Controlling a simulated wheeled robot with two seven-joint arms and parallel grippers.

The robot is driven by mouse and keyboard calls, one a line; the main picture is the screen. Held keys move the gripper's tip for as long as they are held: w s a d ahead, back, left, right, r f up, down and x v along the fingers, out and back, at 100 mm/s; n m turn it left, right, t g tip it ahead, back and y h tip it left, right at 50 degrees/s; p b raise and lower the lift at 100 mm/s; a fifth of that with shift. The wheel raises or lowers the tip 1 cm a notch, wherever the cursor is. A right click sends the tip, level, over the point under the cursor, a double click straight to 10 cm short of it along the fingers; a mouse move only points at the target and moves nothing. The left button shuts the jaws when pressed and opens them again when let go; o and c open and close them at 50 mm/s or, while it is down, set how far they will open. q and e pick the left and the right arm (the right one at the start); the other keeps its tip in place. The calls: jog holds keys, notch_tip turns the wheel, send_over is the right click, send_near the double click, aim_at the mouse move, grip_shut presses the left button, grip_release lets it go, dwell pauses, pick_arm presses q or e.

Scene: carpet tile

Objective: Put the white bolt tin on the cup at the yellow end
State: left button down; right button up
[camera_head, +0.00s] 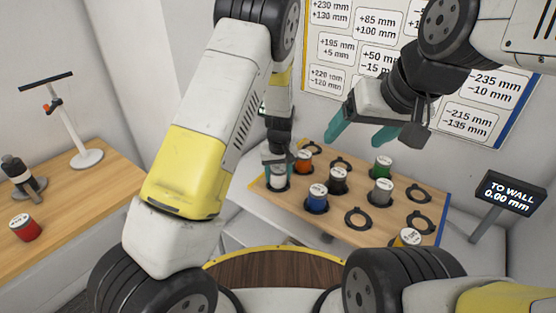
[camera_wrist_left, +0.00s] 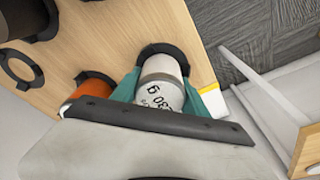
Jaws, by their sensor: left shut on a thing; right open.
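The white bolt tin (camera_head: 277,182) stands at the yellow end (camera_head: 258,184) of the wooden board. My left gripper (camera_head: 278,171) is shut on it, with a teal finger on each side. In the left wrist view, the tin (camera_wrist_left: 160,88) is between the fingers, its lower end within the black ring of a cup (camera_wrist_left: 166,50). Whether it is fully seated I cannot tell. The yellow edge strip (camera_wrist_left: 208,73) is close beside it. My right gripper (camera_head: 352,138) is open and empty above the board's back.
Orange (camera_head: 303,161), blue (camera_head: 317,199), black (camera_head: 338,180), grey (camera_head: 381,192) and green (camera_head: 381,167) tins stand on the board. Several cups, such as one at the front (camera_head: 358,218), are empty. A red tin (camera_head: 25,228) stands on the left table. A display (camera_head: 511,193) reads "TO WALL 0.00 mm".

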aim_at(279, 168)
pick_arm(q)
jog(key=shift+f, duration=0.25)
jog(key=shift+s+a+f, duration=0.1)
jog(key=shift+s+f, duration=0.15)
jog(key=shift+f, duration=0.2)
jog(key=c, duration=0.5)
grip_release()
jog(key=shift+f, duration=0.1)
jog(key=shift+a, duration=0.1)
jog(key=shift+r, duration=0.2)
jog(key=r, duration=0.8)
jog(key=shift+s+d, duration=0.2)
jog(key=shift+d, duration=0.2)
